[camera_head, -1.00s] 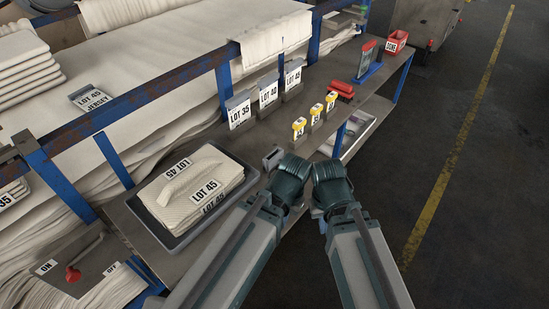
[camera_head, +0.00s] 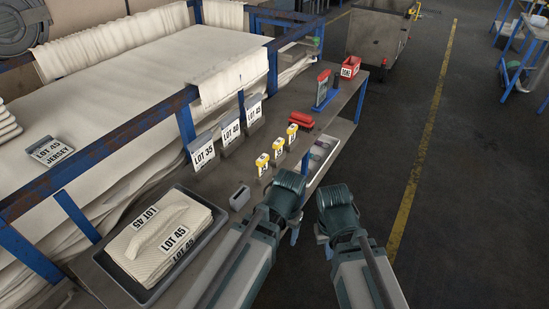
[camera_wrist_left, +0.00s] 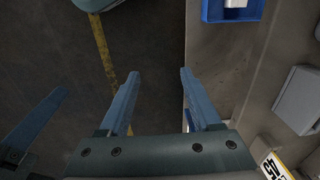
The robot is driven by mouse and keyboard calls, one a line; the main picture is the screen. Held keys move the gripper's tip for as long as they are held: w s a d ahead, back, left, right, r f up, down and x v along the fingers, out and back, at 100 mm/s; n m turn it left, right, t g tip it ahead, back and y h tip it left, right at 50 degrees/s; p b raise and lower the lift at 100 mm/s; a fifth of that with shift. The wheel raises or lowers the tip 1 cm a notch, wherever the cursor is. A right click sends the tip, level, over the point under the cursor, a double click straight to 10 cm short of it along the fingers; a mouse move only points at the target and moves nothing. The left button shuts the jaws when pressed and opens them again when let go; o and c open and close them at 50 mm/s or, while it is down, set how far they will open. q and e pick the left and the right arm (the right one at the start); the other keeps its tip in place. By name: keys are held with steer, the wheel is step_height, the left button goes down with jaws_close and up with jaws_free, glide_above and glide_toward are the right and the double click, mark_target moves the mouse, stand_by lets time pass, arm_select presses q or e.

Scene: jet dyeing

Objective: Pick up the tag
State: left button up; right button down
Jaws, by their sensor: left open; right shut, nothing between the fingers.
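Several tags are in the head view. Three small yellow-topped tags with white labels stand in a row at the shelf's front: near (camera_head: 262,164), middle (camera_head: 279,147) and far (camera_head: 292,132). Behind them stand the LOT 35 (camera_head: 203,151), LOT 40 (camera_head: 230,130) and LOT 45 (camera_head: 254,110) cards in grey holders. My left gripper (camera_head: 288,192) is beside the near yellow tag, its fingertips hidden. In the left wrist view its fingers (camera_wrist_left: 158,98) are open and empty, with part of a yellow tag (camera_wrist_left: 272,166) at bottom right.
A grey tray (camera_head: 118,272) holds folded LOT 45 cloth (camera_head: 160,240) at the near left. A small grey block (camera_head: 240,196) stands beside it. The aisle is clear.

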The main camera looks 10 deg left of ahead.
arm_select(q)
steer(key=w+a+r+t+h+p, duration=0.1)
steer(key=w+a+r+p, duration=0.3)
steer(key=w+r+p, duration=0.55)
steer(key=t+h+p, duration=0.1)
steer(key=t+p, duration=0.2)
steer(key=p, duration=0.6)
glide_toward(262, 158)
steer(key=b+x, duration=0.1)
steer(key=b, duration=0.1)
steer(key=b+x, duration=0.3)
steer(key=b, duration=0.2)
steer(key=shift+a+f, duration=0.2)
steer(key=shift+f, duration=0.2)
steer(key=b+x, duration=0.5)
steer(key=x, duration=0.1)
steer(key=shift+w+d+b, duration=0.2)
steer(key=shift+d+b, duration=0.05)
steer(key=shift+b, duration=0.15)
steer(key=shift+r, duration=0.1)
jaws_close()
